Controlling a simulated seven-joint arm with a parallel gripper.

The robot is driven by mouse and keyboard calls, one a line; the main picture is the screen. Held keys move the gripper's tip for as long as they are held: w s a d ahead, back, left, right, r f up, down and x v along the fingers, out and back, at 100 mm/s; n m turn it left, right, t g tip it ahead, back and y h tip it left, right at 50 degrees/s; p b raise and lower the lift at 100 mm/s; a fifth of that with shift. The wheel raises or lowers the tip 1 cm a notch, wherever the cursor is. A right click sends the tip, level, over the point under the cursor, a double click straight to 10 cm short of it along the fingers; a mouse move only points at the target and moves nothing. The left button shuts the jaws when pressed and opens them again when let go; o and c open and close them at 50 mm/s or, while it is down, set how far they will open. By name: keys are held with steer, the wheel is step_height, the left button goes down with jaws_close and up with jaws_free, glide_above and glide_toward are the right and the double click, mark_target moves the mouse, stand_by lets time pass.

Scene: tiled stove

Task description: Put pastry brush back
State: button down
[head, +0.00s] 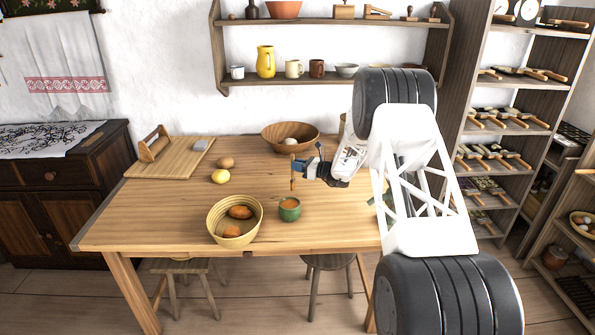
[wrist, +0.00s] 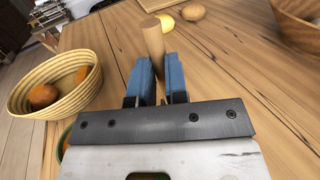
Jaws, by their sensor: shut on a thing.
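My gripper (head: 306,169) is shut on the pastry brush (head: 292,180), a slim wooden stick held upright above the table, just behind the green cup (head: 289,213). In the wrist view, the brush's rounded wooden handle (wrist: 152,36) stands between the blue fingertips (wrist: 154,76). Its lower end is hidden there, and I cannot make out bristles in either view. The green cup has something orange inside. In the wrist view, only a sliver of it shows, beyond my gripper's left edge.
A yellow woven bowl (head: 215,232) with orange-brown items stands left of the cup. A lemon (head: 220,176), a brown egg-like item (head: 225,162), a wooden board (head: 180,165) and a wooden bowl (head: 305,142) lie farther back. The table's front middle is clear.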

steer(key=shift+f, duration=1.1)
steer(key=shift+f, duration=0.15)
steer(key=c, duration=1.1)
jaws_free()
steer(key=shift+c, duration=0.2)
steer(key=v, duration=0.7)
steer(key=shift+d, duration=0.2)
steer(key=shift+s, duration=0.15)
steer(key=shift+r, duration=0.2)
